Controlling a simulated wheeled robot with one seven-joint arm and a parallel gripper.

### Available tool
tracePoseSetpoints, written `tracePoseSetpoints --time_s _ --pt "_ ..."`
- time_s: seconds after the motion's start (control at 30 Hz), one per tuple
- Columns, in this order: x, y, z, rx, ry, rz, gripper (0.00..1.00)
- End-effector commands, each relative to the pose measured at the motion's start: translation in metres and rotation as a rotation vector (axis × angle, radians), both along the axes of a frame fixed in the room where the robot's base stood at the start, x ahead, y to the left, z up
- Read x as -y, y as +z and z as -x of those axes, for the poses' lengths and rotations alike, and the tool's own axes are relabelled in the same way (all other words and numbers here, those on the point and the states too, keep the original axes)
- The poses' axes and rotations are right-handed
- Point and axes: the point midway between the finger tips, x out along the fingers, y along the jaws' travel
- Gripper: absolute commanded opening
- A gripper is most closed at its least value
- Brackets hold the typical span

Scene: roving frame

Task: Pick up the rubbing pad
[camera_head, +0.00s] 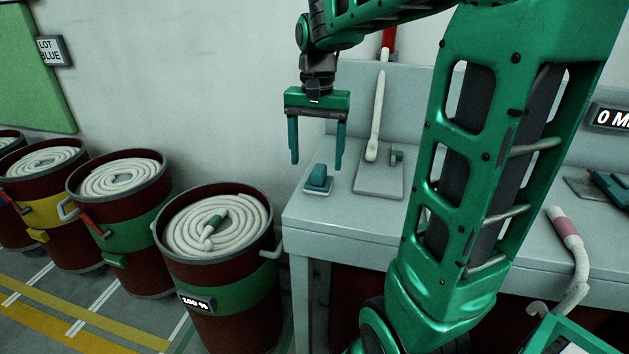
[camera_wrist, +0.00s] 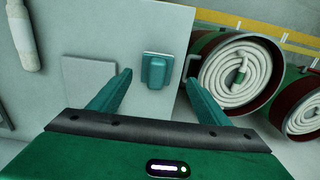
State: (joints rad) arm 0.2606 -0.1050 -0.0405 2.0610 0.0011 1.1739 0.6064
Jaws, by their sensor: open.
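The rubbing pad, taken to be the small teal block (camera_head: 319,179) on a thin pale base, lies near the left end of the grey bench (camera_head: 330,222). The pad also shows in the wrist view (camera_wrist: 156,71), ahead of my fingers and between their lines. My gripper (camera_head: 317,160) points down with its two teal fingers apart and nothing between them. In the head view it hangs over the pad's area, its tips slightly above the pad. In the wrist view the open fingers (camera_wrist: 160,80) do not touch it.
A drum of coiled white rope (camera_head: 217,225) stands left of the bench. Further right lies a pale rod with a pink band (camera_head: 565,228).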

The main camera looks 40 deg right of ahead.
Motion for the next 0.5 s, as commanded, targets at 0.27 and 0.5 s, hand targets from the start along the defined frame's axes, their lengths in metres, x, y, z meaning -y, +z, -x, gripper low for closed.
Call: tracePoseSetpoints --time_s 0.27,0.5 --pt "0.006 -0.031 0.003 -0.003 -0.003 0.0 0.7" --pt "0.006 -0.052 0.003 -0.001 -0.003 -0.001 0.7"
